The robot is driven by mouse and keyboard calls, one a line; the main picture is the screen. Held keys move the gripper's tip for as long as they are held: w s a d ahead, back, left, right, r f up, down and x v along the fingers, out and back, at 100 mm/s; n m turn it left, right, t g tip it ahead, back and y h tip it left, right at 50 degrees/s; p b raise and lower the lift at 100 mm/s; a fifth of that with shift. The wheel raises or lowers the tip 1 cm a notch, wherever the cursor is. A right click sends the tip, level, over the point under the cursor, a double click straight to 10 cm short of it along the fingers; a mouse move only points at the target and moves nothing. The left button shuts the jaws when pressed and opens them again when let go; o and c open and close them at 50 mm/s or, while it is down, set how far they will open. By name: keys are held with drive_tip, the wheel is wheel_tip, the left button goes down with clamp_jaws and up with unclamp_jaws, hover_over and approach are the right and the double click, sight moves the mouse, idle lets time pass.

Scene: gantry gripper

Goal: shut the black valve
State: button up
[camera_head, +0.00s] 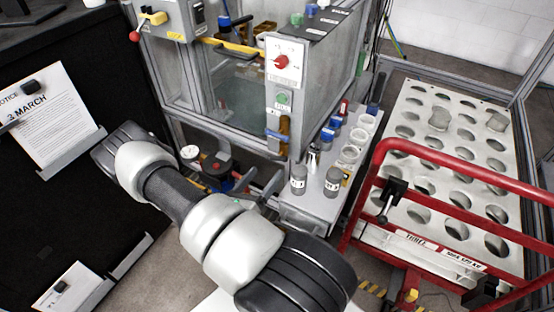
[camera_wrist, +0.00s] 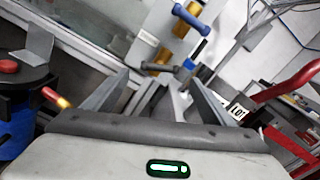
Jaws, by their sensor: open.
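In the head view my gripper (camera_head: 257,191) is below the post, and the lower valve is not clear there.
A black-topped drum with a red cap (camera_wrist: 15,68) is close on the left of my gripper. A grey shelf (camera_head: 310,205) with jars and cups is to the right. A red rail (camera_head: 450,152) stands before a white perforated rack (camera_head: 437,105). A glass-fronted cabinet (camera_head: 243,98) rises behind.

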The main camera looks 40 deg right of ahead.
sight(277, 157)
drive_tip(key=x, duration=0.9)
drive_tip(key=shift+b, duration=0.4)
drive_tip(key=c, duration=0.8)
drive_tip(key=m, duration=0.5)
drive_tip(key=o, duration=0.8)
